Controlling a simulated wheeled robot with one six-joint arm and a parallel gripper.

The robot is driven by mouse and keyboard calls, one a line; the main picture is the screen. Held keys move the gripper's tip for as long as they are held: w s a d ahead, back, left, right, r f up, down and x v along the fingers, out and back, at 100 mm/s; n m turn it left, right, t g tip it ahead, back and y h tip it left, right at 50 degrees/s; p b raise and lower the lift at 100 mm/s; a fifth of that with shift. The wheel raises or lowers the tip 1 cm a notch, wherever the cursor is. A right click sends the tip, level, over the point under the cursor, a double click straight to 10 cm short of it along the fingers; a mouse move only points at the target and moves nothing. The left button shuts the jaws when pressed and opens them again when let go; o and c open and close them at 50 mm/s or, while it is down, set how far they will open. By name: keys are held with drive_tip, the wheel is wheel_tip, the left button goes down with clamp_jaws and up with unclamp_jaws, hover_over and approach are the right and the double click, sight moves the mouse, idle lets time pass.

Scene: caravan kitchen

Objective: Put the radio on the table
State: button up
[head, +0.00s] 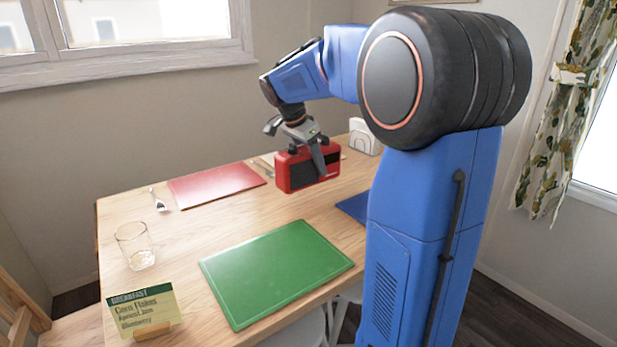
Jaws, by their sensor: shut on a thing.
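The red radio (300,172) with a dark front is in the head view, over the back right part of the wooden table (185,247). My gripper (309,153) is shut on the radio from above, one finger showing across its front. The radio looks roughly upright. I cannot tell from this view whether its underside touches the table or hangs just above it. The far side of the radio and the other finger's contact are hidden.
A red mat (215,184), a green mat (277,270) and a partly hidden blue mat (354,207) lie on the table. Bare wood shows mid-table.

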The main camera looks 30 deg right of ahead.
sight(303, 150)
drive_tip(key=shift+d+f, duration=0.1)
drive_tip(key=shift+f, duration=2.1)
drive_tip(key=shift+f, duration=0.1)
drive_tip(key=o, duration=1.6)
drive_tip(key=v, duration=1.2)
